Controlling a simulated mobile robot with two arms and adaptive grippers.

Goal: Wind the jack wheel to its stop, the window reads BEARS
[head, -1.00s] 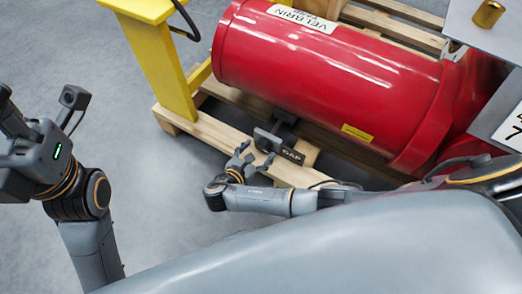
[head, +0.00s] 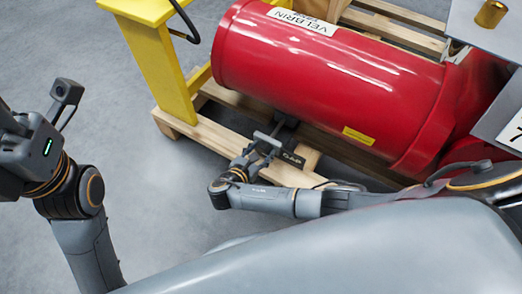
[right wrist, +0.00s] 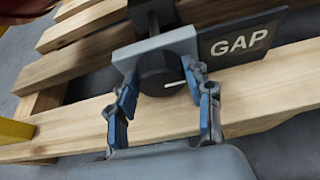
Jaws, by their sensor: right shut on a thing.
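The jack wheel (right wrist: 155,78) is a dark round knob with a white mark, set in a grey bracket under the red actuator (head: 325,75). My right gripper (right wrist: 164,88) is shut on the wheel, one blue-padded finger on each side. In the head view my right gripper (head: 258,158) is at the grey bracket beside the pallet board. The dark window plate (right wrist: 240,40) to the right of the wheel reads GAP; it also shows in the head view (head: 292,159). My left gripper is cut off at the left edge of the head view, its fingers not clear.
The actuator lies over a wooden pallet (head: 225,140). A yellow stand (head: 160,65) with a black cable is at the left of it. A grey box with a brass fitting (head: 491,13) is at the top right. Grey floor at left is clear.

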